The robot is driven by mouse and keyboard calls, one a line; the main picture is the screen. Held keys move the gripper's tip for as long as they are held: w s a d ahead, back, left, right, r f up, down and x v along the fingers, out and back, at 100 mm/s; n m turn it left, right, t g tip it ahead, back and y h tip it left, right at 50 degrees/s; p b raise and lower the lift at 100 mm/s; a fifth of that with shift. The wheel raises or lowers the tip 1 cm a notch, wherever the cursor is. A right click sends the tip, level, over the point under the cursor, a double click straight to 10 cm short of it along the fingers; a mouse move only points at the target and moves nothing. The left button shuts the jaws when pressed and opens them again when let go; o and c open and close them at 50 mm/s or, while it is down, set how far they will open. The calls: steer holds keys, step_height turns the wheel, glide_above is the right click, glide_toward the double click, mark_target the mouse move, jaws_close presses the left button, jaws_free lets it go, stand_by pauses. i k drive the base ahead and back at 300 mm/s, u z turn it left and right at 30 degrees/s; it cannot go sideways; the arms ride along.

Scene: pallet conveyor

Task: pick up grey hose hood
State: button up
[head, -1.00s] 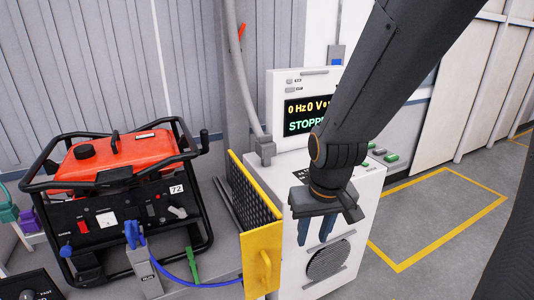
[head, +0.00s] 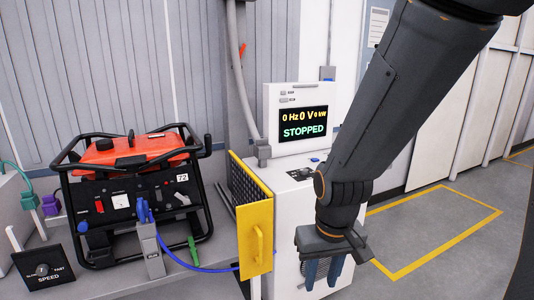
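The grey hose hood (head: 262,151) is a small grey block at the lower end of a grey hose (head: 243,80). In the head view it sits behind the top of the yellow guard, beside the white cabinet's display. What it rests on is partly hidden. My gripper (head: 323,272) points down in front of the white cabinet (head: 290,205), to the right of the hood and lower in the picture, well apart from it. Its two blue-grey fingers stand apart with nothing seen between them.
A yellow guard with a handle (head: 257,240) stands between the cabinet and an orange generator (head: 130,150) in a black frame. The display (head: 303,124) reads STOPPED. A speed dial (head: 44,268) is at the lower left. Open floor lies to the right.

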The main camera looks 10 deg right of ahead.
mark_target(262, 150)
steer(key=z, duration=0.7)
steer(key=i, duration=1.3)
steer(key=u, duration=0.6)
steer(key=i, duration=0.6)
steer(key=u, duration=0.65)
